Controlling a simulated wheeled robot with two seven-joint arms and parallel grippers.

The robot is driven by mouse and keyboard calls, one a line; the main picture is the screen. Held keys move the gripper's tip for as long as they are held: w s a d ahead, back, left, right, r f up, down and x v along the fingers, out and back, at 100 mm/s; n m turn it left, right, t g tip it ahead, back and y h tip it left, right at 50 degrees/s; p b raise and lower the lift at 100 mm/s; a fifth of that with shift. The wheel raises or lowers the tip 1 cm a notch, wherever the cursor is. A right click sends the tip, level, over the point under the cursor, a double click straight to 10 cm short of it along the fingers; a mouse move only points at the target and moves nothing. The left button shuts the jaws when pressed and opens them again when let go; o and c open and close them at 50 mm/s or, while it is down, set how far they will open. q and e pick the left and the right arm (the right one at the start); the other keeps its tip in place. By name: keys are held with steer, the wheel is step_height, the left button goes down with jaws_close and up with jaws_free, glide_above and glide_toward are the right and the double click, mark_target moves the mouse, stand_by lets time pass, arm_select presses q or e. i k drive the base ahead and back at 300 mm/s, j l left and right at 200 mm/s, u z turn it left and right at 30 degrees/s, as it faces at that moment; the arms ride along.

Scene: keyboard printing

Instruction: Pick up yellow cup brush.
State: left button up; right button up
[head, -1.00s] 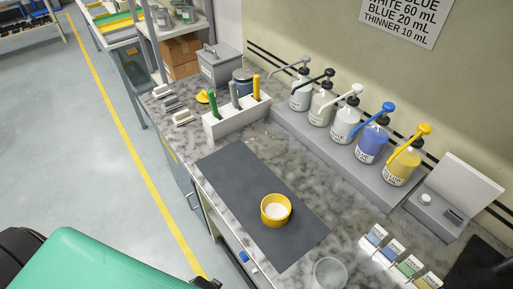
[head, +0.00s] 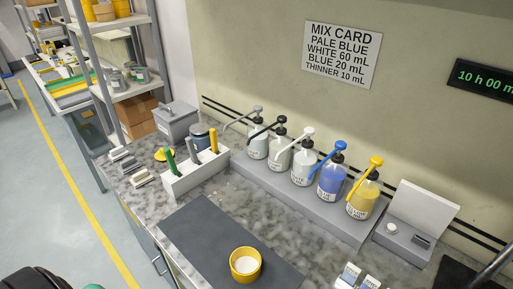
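A yellow-handled brush (head: 213,140) stands upright in the right end of a white holder (head: 185,184) on the counter. A grey handle (head: 192,150) and a green handle (head: 170,161) stand in the same holder to its left. The lower ends of all three are hidden in the holder. A yellow cup (head: 245,265) with white contents stands on the dark mat in front. Neither of my grippers is in view.
The dark mat (head: 205,232) is bare apart from the cup. Pump bottles, including a blue one (head: 331,181) and a yellow one (head: 363,198), line the back ledge. A grey bin (head: 177,124) stands behind the holder. A grey device (head: 405,240) sits at the right.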

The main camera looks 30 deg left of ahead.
mark_target(214, 140)
steer(key=j+z, duration=0.35)
steer(key=k+j+z, duration=0.1)
steer(key=j+z, duration=0.3)
steer(key=j, duration=0.15)
steer(key=k+j+z, duration=0.15)
steer(key=j+z, duration=0.2)
steer(key=k+j+z, duration=0.2)
steer(key=j+z, duration=0.15)
steer(key=j, duration=0.1)
